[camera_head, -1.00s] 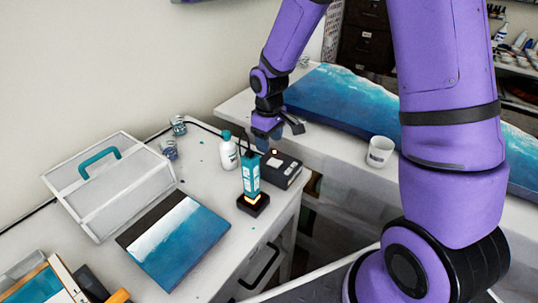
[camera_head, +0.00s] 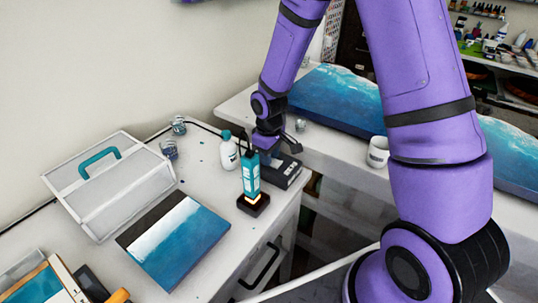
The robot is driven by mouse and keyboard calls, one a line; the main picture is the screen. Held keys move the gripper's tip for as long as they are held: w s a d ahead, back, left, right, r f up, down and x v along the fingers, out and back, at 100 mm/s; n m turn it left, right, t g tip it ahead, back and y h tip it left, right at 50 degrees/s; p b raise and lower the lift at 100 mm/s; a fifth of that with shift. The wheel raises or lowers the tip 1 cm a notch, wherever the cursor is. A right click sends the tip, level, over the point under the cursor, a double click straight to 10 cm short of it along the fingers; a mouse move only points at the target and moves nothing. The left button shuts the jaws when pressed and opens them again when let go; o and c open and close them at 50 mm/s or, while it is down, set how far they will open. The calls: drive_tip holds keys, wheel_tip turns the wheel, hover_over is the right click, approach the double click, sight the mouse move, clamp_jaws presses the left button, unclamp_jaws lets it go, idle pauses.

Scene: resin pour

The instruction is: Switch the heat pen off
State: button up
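A teal and white upright device (camera_head: 250,172), which looks like the heat pen, stands in a small black base (camera_head: 253,204) with an orange glow at its foot. Just behind it to the right lies a flat black box (camera_head: 287,172), partly hidden by my gripper. My gripper (camera_head: 268,155) points down at the left part of this box, right behind the teal device. I cannot tell whether it touches the box. Its fingertips are small and partly hidden, so its opening is unclear.
A white bottle (camera_head: 229,152) stands close left of the teal device. A blue and white painting (camera_head: 180,242), a white case (camera_head: 110,185) and small jars (camera_head: 169,150) are further left. A white mug (camera_head: 378,152) and a large seascape (camera_head: 335,98) are on the right-hand counter.

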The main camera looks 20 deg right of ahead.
sight(279, 163)
drive_tip(key=shift+s+d+t+y, duration=0.2)
drive_tip(key=shift+t+y, duration=0.1)
drive_tip(key=shift+t, duration=0.2)
drive_tip(key=shift+s+r+t+y, duration=0.1)
drive_tip(key=shift+r+t+y, duration=0.1)
drive_tip(key=shift+t+y, duration=0.4)
drive_tip(key=o, duration=0.9)
drive_tip(key=v, duration=1)
drive_tip(key=shift+s+r, duration=0.2)
drive_tip(key=shift+r, duration=0.2)
